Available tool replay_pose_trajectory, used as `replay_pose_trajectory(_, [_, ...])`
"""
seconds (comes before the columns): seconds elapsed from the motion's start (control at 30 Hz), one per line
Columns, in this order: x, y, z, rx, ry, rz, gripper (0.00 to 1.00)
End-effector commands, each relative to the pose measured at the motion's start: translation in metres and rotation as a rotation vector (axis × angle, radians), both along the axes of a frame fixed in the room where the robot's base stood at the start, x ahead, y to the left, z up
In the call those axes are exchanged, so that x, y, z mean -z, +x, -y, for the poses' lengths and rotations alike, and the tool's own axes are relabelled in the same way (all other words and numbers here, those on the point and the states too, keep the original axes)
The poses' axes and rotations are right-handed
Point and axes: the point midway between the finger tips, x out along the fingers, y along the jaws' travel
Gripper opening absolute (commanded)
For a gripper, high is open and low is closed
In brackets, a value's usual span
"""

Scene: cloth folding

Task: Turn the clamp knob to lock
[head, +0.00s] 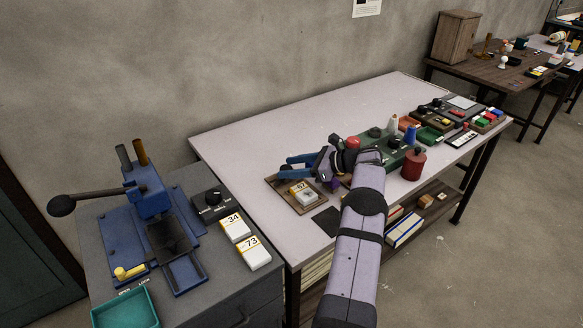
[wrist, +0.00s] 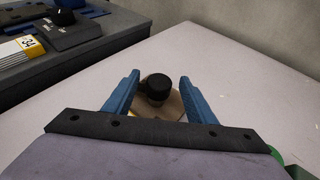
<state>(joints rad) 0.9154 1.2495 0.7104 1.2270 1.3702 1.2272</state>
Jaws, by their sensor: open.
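The clamp knob appears to be the small yellow knob with a short bar (head: 129,272), at the front left of the blue press (head: 152,197). Small white labels lie beside it; one seems to read OPEN, the other is too small to read surely. My gripper (head: 284,166) is open over the long pale table, well right of the press, fingers pointing left. In the wrist view a black round-topped thing (wrist: 155,86) on a tan base shows between the open blue fingers (wrist: 159,75); I cannot tell whether they touch it. The yellow knob is outside the wrist view.
A black dial box (head: 212,204) and white boxes marked 34 (head: 235,228) and 73 (head: 254,253) stand right of the press. A green tray (head: 125,309) is in front. A wooden tray (head: 285,187) lies below my gripper. The press lever (head: 63,205) sticks out left.

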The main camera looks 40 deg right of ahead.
Motion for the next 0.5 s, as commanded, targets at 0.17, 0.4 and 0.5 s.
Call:
replay_pose_trajectory(0.17, [-0.001, -0.004, 0.003, 0.001, 0.0, -0.001, 0.51])
replay_pose_trajectory(0.4, [-0.012, -0.025, 0.018, 0.003, -0.001, 0.001, 0.51])
replay_pose_trajectory(0.5, [-0.017, -0.036, 0.025, 0.003, -0.001, 0.001, 0.51])
